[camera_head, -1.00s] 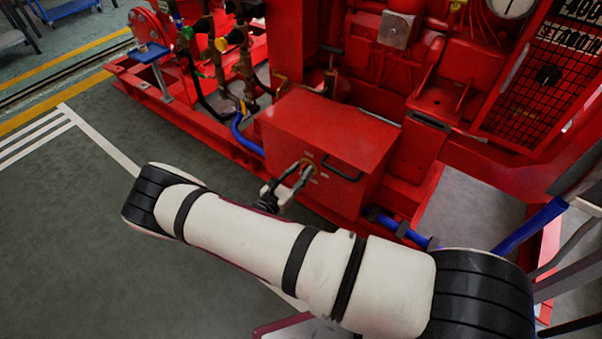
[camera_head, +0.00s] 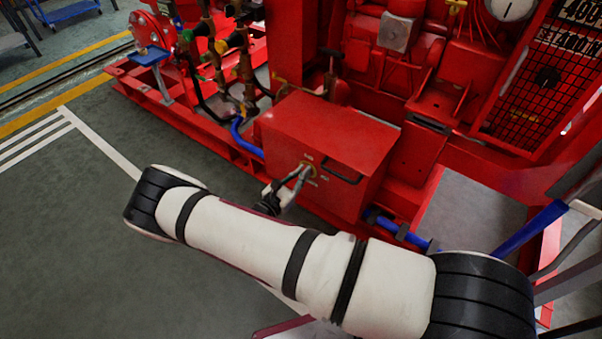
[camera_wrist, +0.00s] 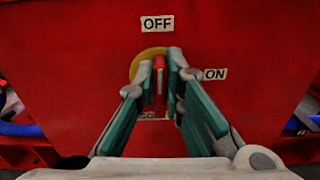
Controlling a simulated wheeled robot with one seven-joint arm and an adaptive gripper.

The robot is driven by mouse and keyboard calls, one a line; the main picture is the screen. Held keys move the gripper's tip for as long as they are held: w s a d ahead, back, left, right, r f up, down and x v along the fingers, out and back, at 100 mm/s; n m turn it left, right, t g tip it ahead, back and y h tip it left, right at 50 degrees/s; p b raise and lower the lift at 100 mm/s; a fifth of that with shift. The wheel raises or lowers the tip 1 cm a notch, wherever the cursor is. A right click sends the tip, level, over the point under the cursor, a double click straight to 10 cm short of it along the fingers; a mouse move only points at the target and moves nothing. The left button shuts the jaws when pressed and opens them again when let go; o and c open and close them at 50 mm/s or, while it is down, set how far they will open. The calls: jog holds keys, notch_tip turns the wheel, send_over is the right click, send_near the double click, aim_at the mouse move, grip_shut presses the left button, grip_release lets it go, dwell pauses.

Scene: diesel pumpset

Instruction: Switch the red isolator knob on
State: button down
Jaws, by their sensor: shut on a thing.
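The red isolator knob (camera_wrist: 159,80) stands upright on a yellow round plate (camera_wrist: 136,66) on the front of a red box (camera_head: 330,130). In the wrist view, the OFF label (camera_wrist: 157,23) is straight above the knob, and the ON label (camera_wrist: 215,74) is to its right. The knob points up towards OFF. My gripper (camera_wrist: 160,84) is shut on the knob, one finger on each side, hiding part of it and of the plate. In the head view my gripper (camera_head: 298,176) reaches the box front, and the knob is largely hidden there.
A black handle (camera_head: 341,175) sits on the box front, right of the knob. Blue pipes (camera_head: 243,138) run left and low right of the box. Red pump machinery stands behind. The grey floor (camera_head: 80,250) to the left is open.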

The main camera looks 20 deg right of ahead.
jog(key=m+p, duration=0.1)
jog(key=m, duration=0.2)
jog(key=m+p, duration=0.1)
jog(key=m, duration=0.3)
jog(key=s+m+p, duration=0.1)
jog(key=m+p, duration=0.1)
jog(key=m, duration=0.1)
jog(key=shift+d+f+m, duration=0.3)
jog(key=shift+d+m, duration=0.05)
jog(key=shift+m, duration=0.05)
jog(key=m+p, duration=0.1)
jog(key=m, duration=0.3)
jog(key=shift+s+f+p, duration=0.1)
jog(key=shift+f+p, duration=0.2)
jog(key=shift+p, duration=0.1)
jog(key=shift+f+m+p, duration=0.2)
jog(key=shift+m+p, duration=0.15)
jog(key=shift+m, duration=0.85)
jog(key=c, duration=1.7)
grip_release()
jog(key=v, duration=1.2)
